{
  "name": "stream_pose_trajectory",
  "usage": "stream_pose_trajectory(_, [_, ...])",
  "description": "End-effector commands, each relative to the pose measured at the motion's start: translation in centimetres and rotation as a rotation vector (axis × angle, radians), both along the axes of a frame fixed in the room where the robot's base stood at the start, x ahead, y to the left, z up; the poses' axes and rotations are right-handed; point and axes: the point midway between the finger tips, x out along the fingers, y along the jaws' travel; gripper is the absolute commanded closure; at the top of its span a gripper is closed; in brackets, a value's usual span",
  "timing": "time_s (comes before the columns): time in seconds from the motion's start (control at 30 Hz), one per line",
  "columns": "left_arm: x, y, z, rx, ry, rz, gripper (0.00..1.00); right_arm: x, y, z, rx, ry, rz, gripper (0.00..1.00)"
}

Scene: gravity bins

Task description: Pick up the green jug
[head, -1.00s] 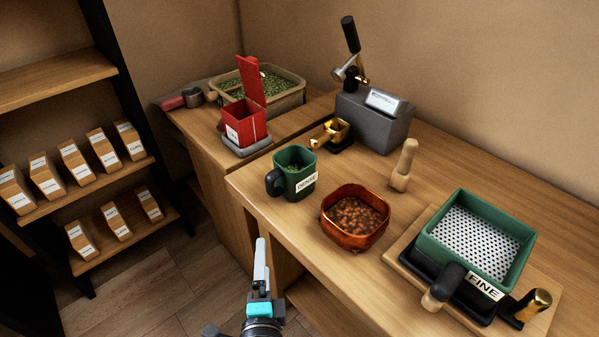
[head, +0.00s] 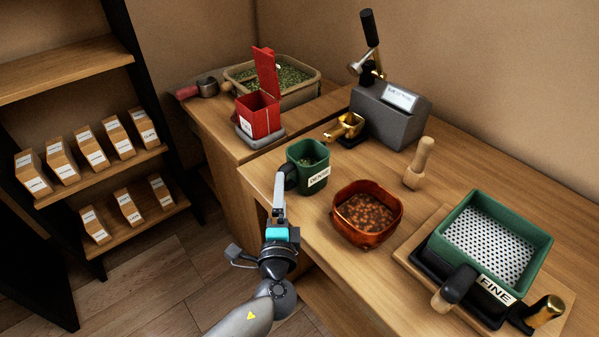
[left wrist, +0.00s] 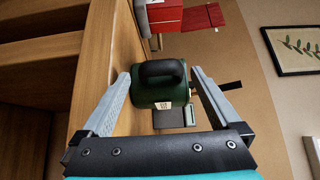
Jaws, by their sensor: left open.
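The green jug (head: 313,165) stands upright on the wooden counter. It has a black handle on its left side, a label on its front and green contents inside. My left gripper (head: 279,180) is open at the jug's handle side, by the counter's edge. In the left wrist view the jug (left wrist: 150,95) and its handle (left wrist: 160,70) appear between the two open fingers (left wrist: 160,73). I cannot tell whether either finger touches it. My right gripper is not in view.
A copper bowl of brown pieces (head: 397,220) stands right of the jug. Behind are a red open box (head: 259,118), a grey lever machine (head: 385,120) and a brass scoop (head: 347,127). A wooden pestle (head: 420,165) and a green sieve labelled FINE (head: 448,243) stand farther right.

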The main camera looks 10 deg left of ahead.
Motion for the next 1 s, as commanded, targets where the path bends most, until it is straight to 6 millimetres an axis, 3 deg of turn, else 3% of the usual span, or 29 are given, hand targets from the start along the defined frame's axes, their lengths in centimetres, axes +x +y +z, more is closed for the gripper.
stream_pose_trajectory(0.3, [4.1, 0.6, 0.1, 0.001, -0.002, 0.0, 0.03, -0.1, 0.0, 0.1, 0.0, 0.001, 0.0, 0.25])
stream_pose_trajectory(0.63, [4.6, 0.7, 0.0, 0.0, 0.0, 0.001, 0.03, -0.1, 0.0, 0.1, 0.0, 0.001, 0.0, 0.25])
stream_pose_trajectory(1.0, [4.6, 0.7, 0.0, 0.0, 0.0, 0.0, 0.44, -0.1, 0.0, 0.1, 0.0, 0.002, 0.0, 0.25])
